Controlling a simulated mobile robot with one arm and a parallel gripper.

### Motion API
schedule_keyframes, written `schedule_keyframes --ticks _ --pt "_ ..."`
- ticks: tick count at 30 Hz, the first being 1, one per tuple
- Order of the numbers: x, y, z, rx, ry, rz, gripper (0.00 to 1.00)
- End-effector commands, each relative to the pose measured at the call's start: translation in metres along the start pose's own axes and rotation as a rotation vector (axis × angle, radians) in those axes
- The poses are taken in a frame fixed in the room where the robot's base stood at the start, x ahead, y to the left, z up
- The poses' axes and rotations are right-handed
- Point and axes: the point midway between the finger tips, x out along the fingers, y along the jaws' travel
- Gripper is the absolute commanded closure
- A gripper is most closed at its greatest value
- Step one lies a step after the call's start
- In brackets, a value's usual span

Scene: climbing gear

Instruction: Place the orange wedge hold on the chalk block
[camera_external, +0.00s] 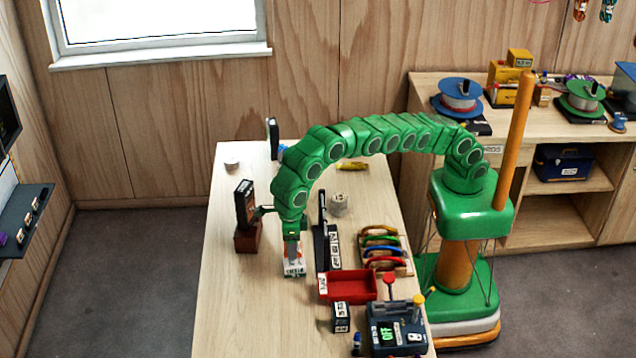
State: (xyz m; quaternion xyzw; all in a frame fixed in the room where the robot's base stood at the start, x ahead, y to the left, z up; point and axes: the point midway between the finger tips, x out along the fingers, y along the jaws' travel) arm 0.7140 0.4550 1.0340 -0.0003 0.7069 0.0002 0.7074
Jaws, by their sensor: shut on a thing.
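My green arm reaches over the table and points down. My gripper (292,256) is at its end, just above a white block with red and green print (294,269), which looks like the chalk block. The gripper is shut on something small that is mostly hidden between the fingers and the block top. I cannot make out the orange wedge hold clearly; it may be the thing in the jaws. I cannot tell whether the held thing touches the block.
A dark upright box on a brown block (247,238) stands left of the gripper. A black upright panel (321,230) is close on the right. The table's left front is clear.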

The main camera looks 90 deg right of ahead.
Motion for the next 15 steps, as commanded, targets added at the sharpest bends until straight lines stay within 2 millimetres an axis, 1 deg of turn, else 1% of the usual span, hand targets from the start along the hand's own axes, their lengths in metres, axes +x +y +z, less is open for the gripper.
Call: schedule_keyframes --ticks 9,12,15 --pt "0.029 0.000 -0.001 0.000 0.001 -0.002 0.70" --pt "0.033 -0.001 -0.001 0.000 0.000 -0.001 0.70" --pt "0.032 0.000 0.000 0.000 -0.001 0.000 0.70"
